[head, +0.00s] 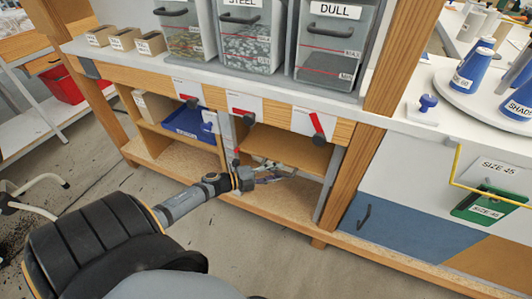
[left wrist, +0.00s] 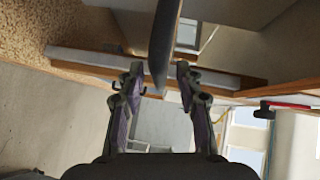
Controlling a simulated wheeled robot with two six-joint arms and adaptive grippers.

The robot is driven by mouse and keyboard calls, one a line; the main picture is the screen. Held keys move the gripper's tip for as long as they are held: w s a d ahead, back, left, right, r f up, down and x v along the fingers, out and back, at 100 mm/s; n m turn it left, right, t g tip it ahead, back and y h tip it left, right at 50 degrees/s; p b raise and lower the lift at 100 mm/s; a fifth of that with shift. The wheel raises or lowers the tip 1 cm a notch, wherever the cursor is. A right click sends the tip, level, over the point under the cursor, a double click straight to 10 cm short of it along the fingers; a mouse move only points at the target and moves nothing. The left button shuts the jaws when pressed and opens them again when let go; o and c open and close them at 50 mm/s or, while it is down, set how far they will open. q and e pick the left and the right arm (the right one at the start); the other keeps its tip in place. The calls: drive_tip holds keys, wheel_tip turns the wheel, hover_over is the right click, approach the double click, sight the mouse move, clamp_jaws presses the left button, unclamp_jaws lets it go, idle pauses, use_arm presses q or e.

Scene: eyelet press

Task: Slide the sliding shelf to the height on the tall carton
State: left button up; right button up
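The sliding shelf (head: 285,147) looks to be the wooden board in the middle bay under the counter, between grey uprights. My left gripper (head: 275,174) reaches into this bay, below and in front of the board. In the left wrist view the two fingers of my left gripper (left wrist: 158,78) stand apart. A dark, narrow plate (left wrist: 165,45) comes down from the top and ends between them; I cannot tell whether it touches either finger. A plain beige carton (head: 153,107) stands in the left bay; I cannot tell whether it is the tall carton, and no height mark is readable. My right gripper is out of view.
Red levers (head: 240,115) hang on the front rail beside white cards. A blue bin (head: 190,122) sits in the left bay. Bins labelled STEEL (head: 243,50) and DULL (head: 330,50) stand on the counter (head: 390,118). A wooden post (head: 345,180) bounds the bay at right. Floor in front is clear.

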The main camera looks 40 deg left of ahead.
use_arm(q)
drive_tip(key=v, duration=1.1)
drive_tip(key=shift+s, duration=0.15)
drive_tip(key=shift+a, duration=0.15)
